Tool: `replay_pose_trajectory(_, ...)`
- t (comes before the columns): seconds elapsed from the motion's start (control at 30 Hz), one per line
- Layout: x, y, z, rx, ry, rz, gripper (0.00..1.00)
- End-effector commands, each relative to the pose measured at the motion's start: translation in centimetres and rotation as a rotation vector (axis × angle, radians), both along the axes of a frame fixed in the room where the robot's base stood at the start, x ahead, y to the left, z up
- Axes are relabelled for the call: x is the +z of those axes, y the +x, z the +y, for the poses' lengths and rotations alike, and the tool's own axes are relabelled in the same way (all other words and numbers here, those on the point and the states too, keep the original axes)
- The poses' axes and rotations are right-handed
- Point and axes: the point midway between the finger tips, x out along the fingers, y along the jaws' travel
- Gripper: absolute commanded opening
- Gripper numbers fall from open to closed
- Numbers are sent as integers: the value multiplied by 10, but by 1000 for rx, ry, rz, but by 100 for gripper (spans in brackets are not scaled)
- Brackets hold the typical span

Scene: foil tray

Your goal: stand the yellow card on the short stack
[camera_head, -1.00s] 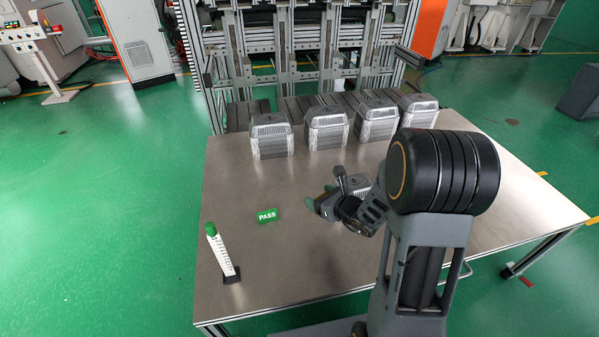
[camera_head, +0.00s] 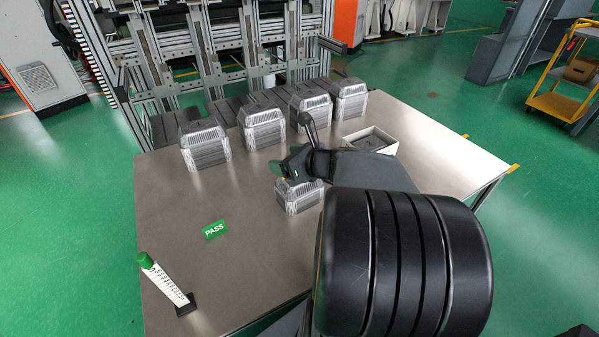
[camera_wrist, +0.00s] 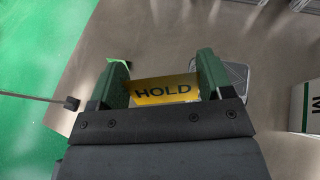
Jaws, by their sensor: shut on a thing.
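The yellow card (camera_wrist: 163,90), printed HOLD, is between the two green fingers of my gripper (camera_wrist: 163,76) in the wrist view. My gripper is shut on it. In the head view my gripper (camera_head: 280,170) is just above and behind the short stack (camera_head: 298,198) of foil trays, partly covering its top. The card is almost wholly hidden there. In the wrist view the stack (camera_wrist: 238,76) shows partly behind the right finger. The card appears apart from it, but the exact gap is unclear.
Several taller foil tray stacks (camera_head: 262,127) stand in a row along the table's back. A white open box (camera_head: 371,139) is right of my gripper. A green PASS card (camera_head: 215,230) and a green-topped marked post (camera_head: 168,283) are at left.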

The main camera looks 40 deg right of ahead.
Motion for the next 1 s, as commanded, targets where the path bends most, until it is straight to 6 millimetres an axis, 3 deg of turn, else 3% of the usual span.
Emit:
replay_pose_trajectory(0.2,-31,35,-45,-3,5,2,52)
replay_pose_trajectory(0.4,-61,57,-71,-3,5,2,52)
replay_pose_trajectory(0.57,-76,66,-82,-3,3,1,52)
replay_pose_trajectory(0.87,-86,72,-89,-3,2,0,52)
replay_pose_trajectory(1.0,-103,75,-93,-2,3,1,52)
